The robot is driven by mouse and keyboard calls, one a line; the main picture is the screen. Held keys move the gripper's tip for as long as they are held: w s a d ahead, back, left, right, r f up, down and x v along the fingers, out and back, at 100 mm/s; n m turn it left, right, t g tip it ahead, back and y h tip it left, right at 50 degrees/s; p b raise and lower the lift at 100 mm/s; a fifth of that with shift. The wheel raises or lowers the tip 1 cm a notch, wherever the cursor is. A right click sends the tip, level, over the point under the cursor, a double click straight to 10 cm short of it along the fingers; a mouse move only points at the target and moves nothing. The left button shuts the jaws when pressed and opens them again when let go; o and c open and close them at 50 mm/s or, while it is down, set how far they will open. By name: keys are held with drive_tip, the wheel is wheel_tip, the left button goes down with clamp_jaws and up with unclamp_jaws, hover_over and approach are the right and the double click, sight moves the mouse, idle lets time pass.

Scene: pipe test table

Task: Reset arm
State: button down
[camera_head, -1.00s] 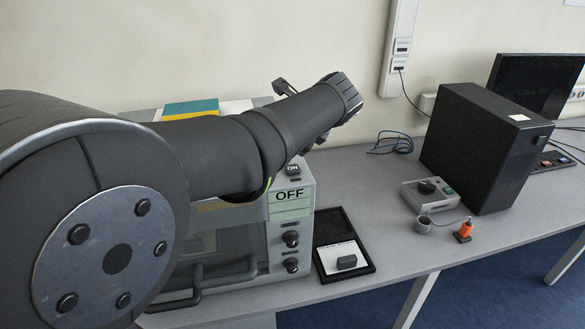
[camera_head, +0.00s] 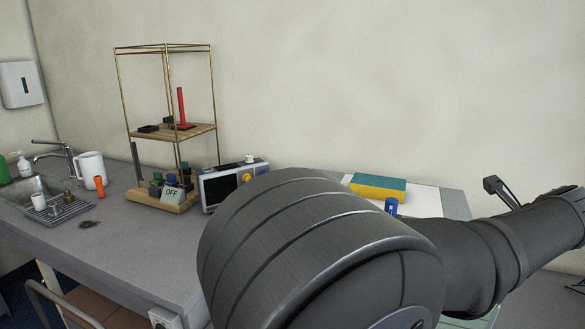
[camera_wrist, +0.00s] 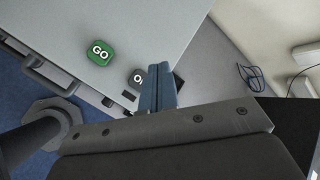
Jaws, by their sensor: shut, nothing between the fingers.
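My gripper (camera_wrist: 158,88) shows in the wrist view as two blue fingers closed together, with nothing between them. It hangs over or beside a light grey box top (camera_wrist: 120,25) with a green GO tile (camera_wrist: 99,52) on it. A second marked tile (camera_wrist: 136,76), starting with O, is partly hidden behind the fingers. In the head view my dark arm reaches to the right edge, and the gripper is out of that picture.
In the head view, a teal-and-yellow block (camera_head: 378,188) and a blue cylinder (camera_head: 391,206) lie behind my arm. A brass-framed shelf (camera_head: 172,133), a screened device (camera_head: 225,185) and a sink (camera_head: 35,185) stand left. A dark cable (camera_wrist: 251,77) lies right in the wrist view.

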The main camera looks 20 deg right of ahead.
wheel_tip(320, 180, up, 3)
drive_tip(key=shift+f, duration=0.2)
drive_tip(key=shift+f, duration=0.1)
